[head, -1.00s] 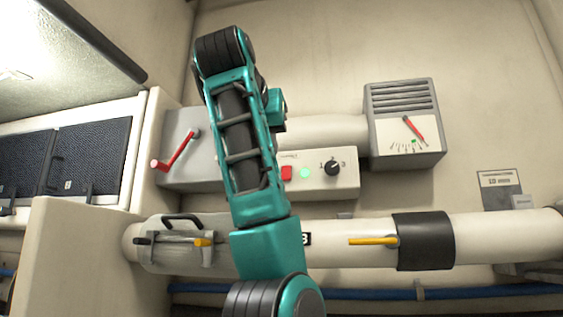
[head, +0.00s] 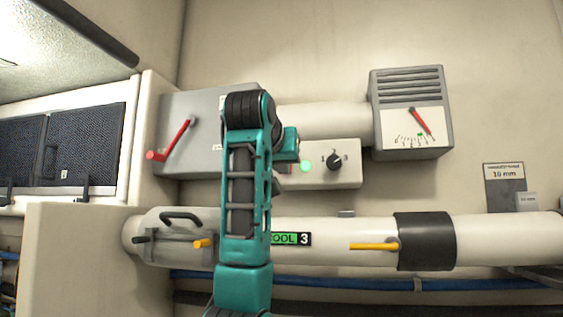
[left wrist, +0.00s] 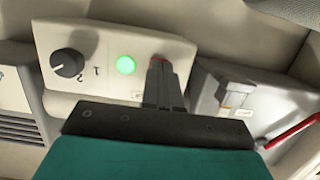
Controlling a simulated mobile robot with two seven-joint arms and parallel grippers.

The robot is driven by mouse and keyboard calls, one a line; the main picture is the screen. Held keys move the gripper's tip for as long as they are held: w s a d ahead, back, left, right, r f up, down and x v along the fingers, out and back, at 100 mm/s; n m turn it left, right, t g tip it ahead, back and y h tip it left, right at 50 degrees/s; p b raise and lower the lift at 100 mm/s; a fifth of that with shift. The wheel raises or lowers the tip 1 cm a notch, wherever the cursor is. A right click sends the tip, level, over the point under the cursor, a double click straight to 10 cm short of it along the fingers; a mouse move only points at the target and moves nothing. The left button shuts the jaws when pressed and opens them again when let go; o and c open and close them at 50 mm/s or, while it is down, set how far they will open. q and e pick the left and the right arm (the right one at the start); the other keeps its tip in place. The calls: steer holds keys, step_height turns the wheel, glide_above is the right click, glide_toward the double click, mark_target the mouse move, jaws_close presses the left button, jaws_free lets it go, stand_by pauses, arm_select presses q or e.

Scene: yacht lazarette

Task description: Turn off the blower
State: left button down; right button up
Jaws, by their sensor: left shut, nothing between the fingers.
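The pale control panel (head: 350,178) on the back wall has a lit green lamp (head: 306,165) and a black rotary knob (head: 334,161) with numbers around it. The knob's exact setting is too small to read. In the left wrist view the lamp (left wrist: 126,65) and knob (left wrist: 67,63) show upside down. My left gripper (left wrist: 160,68) is shut and empty, its fingertips at the panel right over the red button (left wrist: 159,57), which they mostly cover. I cannot tell whether they touch it. In the head view my left arm hides the button and fingers. My right gripper is not in view.
A grey box with a red lever (head: 177,138) is left of the arm. A gauge box (head: 410,150) at right has its red needle slightly right of a green mark. Below runs a white pipe (head: 340,231) with yellow handles (head: 374,246); a blue hose (head: 350,283) lies under it.

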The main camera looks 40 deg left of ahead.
arm_select(q)
steer(key=t+b, duration=0.1)
steer(key=b, duration=0.1)
steer(key=f+t+y+b, duration=0.1)
steer(key=b, duration=0.1)
steer(key=shift+w+a+f+t, duration=0.15)
steer(key=shift+w+f+t, duration=0.1)
steer(key=shift+f+t, duration=0.05)
steer(key=shift+t+y+b, duration=0.3)
steer(key=shift+y+b, duration=0.1)
steer(key=shift+b, duration=0.05)
steer(key=shift+r, duration=0.3)
steer(key=shift+f, duration=0.1)
